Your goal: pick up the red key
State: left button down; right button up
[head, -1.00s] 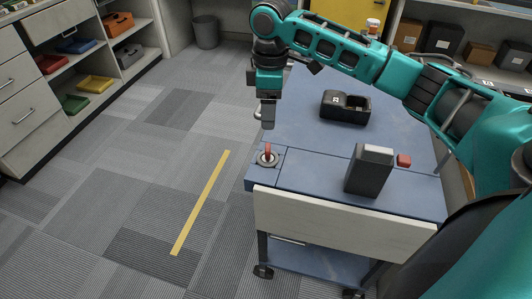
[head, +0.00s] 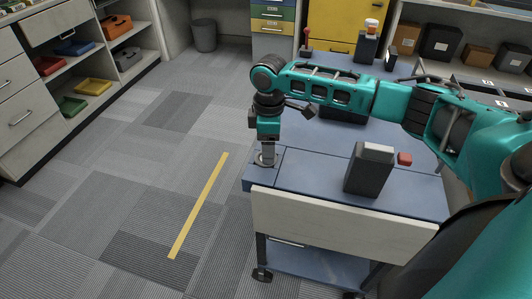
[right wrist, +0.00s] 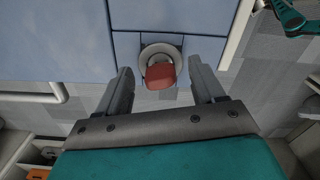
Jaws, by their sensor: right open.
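The red key (right wrist: 160,76) stands in a round grey lock (right wrist: 161,52) at the cart's corner in the right wrist view. My right gripper (right wrist: 158,82) is open, with one finger on each side of the key and a gap on both sides. In the head view my right gripper (head: 266,158) points down over the lock and hides the key. My left gripper is not in view.
The lock sits in a blue cart top (head: 300,170) with a pale front panel (head: 340,222). My arm partly hides a black holder (head: 342,116). Open carpet lies left.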

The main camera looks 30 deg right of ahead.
jog(key=shift+f, duration=0.45)
